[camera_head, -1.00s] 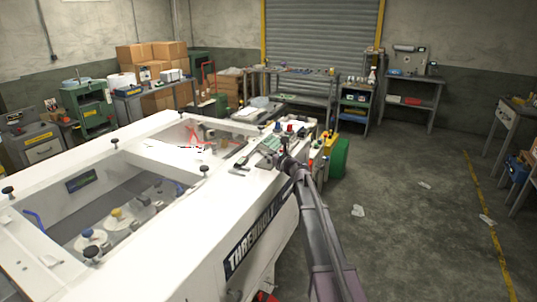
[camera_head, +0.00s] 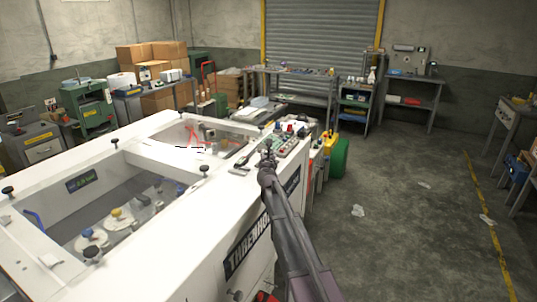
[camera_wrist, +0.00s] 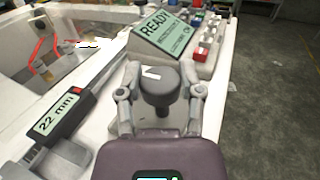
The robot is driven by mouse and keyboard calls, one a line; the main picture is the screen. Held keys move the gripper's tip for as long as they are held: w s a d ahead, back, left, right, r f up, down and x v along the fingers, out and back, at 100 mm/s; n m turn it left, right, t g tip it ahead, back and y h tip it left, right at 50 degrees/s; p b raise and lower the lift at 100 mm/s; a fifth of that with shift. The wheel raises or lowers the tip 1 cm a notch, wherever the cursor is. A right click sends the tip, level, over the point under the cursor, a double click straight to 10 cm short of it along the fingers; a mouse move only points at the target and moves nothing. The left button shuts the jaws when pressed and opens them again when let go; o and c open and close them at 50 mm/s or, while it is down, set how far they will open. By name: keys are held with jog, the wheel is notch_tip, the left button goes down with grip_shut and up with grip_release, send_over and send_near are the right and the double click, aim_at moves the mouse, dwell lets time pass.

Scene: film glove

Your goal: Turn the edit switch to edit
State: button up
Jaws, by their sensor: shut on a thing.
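The edit switch is a dark round knob (camera_wrist: 160,80) with a white mark on its top, seen in the middle of the wrist view. The mark runs roughly left to right. No lettering for its positions is legible. My gripper (camera_wrist: 162,88) has one finger on each side of the knob and is shut on it. In the head view my gripper (camera_head: 267,160) is at the far right part of the white machine's top, and the knob is hidden there by my arm.
A green READY display (camera_wrist: 165,32) stands just beyond the knob, with red and white buttons (camera_wrist: 200,54) to its right. A gauge reading 22 mm (camera_wrist: 52,115) lies to the left. The white machine top (camera_head: 215,195) has open wells to the left.

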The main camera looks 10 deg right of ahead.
jog(key=m+g+h, duration=0.1)
jog(key=h, duration=0.1)
jog(key=m+g+h, duration=0.1)
jog(key=m+h, duration=0.1)
jog(key=h, duration=0.1)
jog(key=m+g+h, duration=0.1)
jog(key=m+h, duration=0.1)
jog(key=shift+w+a, duration=0.1)
jog(key=shift+w, duration=0.15)
jog(key=m+g+h, duration=0.2)
jog(key=h, duration=0.1)
jog(key=shift+g, duration=0.3)
jog(key=shift+s+m+g+h, duration=0.1)
jog(key=shift+m+g+h, duration=0.7)
jog(key=shift+m+g, duration=0.3)
jog(key=shift+g, duration=0.3)
jog(key=o, duration=1.1)
jog(key=shift+o, duration=0.2)
jog(key=shift+s, duration=0.1)
jog(key=shift+f+v, duration=0.2)
jog(key=shift+v, duration=5.75)
